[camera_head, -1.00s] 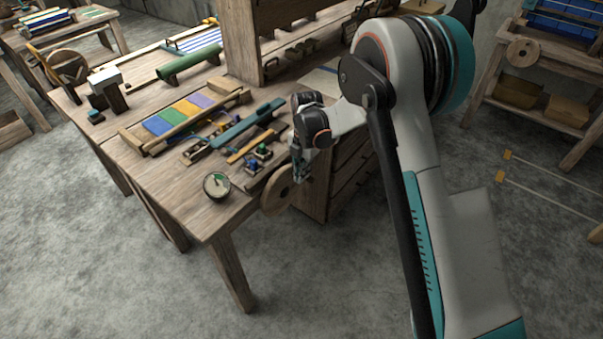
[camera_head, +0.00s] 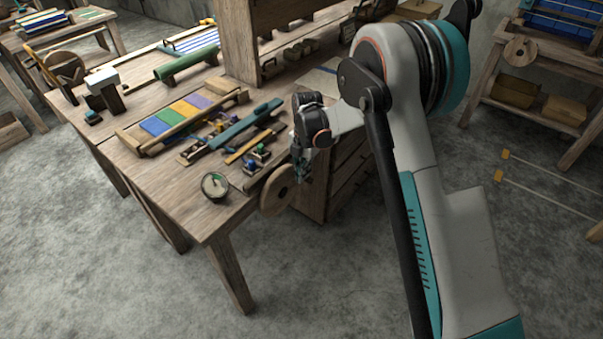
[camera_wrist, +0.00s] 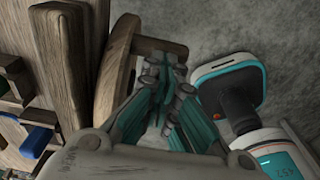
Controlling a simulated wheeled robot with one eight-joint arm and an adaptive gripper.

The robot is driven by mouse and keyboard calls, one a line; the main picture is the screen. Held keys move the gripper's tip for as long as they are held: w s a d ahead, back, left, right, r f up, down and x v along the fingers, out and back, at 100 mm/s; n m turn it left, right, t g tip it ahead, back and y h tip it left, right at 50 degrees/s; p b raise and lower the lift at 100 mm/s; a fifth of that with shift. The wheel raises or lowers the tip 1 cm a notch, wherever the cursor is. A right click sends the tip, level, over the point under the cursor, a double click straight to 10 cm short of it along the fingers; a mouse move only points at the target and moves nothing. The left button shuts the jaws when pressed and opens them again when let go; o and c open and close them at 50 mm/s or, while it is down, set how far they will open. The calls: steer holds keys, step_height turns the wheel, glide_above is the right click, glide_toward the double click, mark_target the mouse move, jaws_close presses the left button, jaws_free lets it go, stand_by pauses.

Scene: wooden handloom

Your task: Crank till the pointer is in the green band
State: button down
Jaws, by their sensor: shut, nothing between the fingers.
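The round wooden crank wheel (camera_head: 277,191) is at the front right edge of the bench; its curved wooden rim also shows in the wrist view (camera_wrist: 117,65). My gripper (camera_head: 303,175) is just to the right of the wheel, pointing down. In the wrist view my gripper (camera_wrist: 165,75) has its fingers together beside the wheel's rim; I cannot tell whether they touch it. The dial gauge (camera_head: 215,185) stands on the bench corner, with a pale face and a green area. Its pointer is too small to read.
The wooden bench (camera_head: 190,205) carries a striped woven panel (camera_head: 175,117), a teal bar (camera_head: 240,125) and small blue and green spools (camera_head: 256,155) near the wheel. A green roller (camera_head: 187,63) lies farther back. The floor in front is clear.

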steer(key=shift+w+d+f+b, duration=0.35)
steer(key=shift+w+f, duration=0.1)
steer(key=shift+f, duration=0.2)
steer(key=shift+w+d+f+b, duration=0.3)
steer(key=shift+w+f, duration=0.1)
steer(key=shift+f, duration=0.2)
